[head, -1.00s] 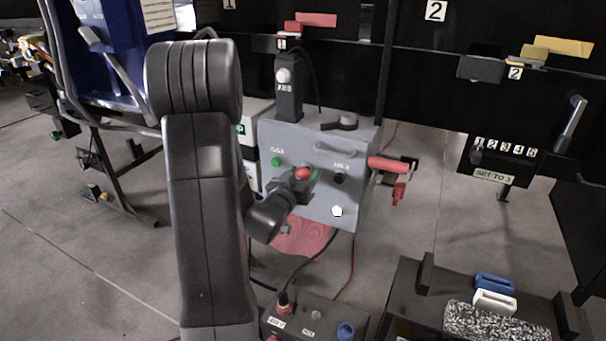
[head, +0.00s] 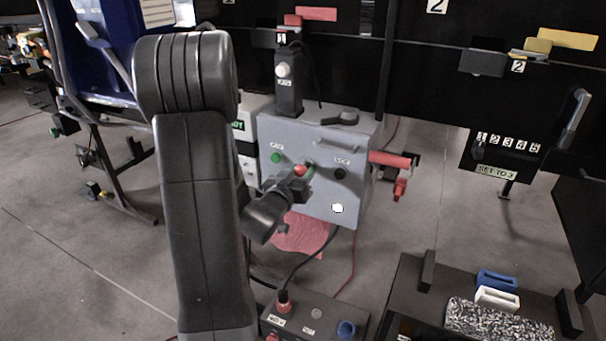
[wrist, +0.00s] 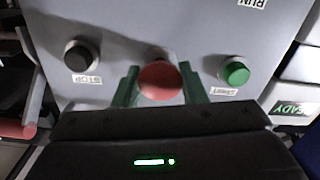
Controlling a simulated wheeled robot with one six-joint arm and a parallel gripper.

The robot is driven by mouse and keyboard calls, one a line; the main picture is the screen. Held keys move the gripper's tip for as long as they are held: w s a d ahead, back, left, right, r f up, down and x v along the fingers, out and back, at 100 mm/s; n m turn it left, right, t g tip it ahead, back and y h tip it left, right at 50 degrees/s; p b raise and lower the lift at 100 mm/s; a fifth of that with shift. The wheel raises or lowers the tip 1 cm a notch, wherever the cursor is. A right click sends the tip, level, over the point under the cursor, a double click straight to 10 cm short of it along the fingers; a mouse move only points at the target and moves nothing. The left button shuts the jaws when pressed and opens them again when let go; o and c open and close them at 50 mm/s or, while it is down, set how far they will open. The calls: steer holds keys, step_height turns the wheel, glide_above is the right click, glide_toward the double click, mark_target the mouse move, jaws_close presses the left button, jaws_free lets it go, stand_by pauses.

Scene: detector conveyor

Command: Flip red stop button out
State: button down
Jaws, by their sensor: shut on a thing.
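The red stop button (head: 299,170) is on the front of the grey control box (head: 318,200), between a green button and a black knob. It also shows in the wrist view (wrist: 160,82) as a round red cap. My gripper (head: 298,184) is at the panel. In the wrist view its two green fingers (wrist: 160,87) stand on either side of the red cap, shut on it. The button's stem and the finger contact are partly hidden by the cap and gripper body.
The green button (head: 277,157) and the black knob (head: 340,173) sit close on either side. A red handle (head: 389,159) sticks out to the box's right. A dark bench with blue and white blocks (head: 497,297) stands at lower right. Cables hang below the box.

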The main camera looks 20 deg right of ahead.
steer(key=shift+s+f, duration=0.1)
steer(key=c, duration=0.9)
jaws_free()
steer(key=shift+a, duration=0.15)
steer(key=v, duration=1.4)
steer(key=x, duration=1.4)
steer(key=shift+d+r+p, duration=0.2)
steer(key=shift+d+p, duration=0.1)
steer(key=shift+w+d+f, duration=0.1)
steer(key=shift+w+d, duration=0.05)
steer(key=shift+w, duration=0.15)
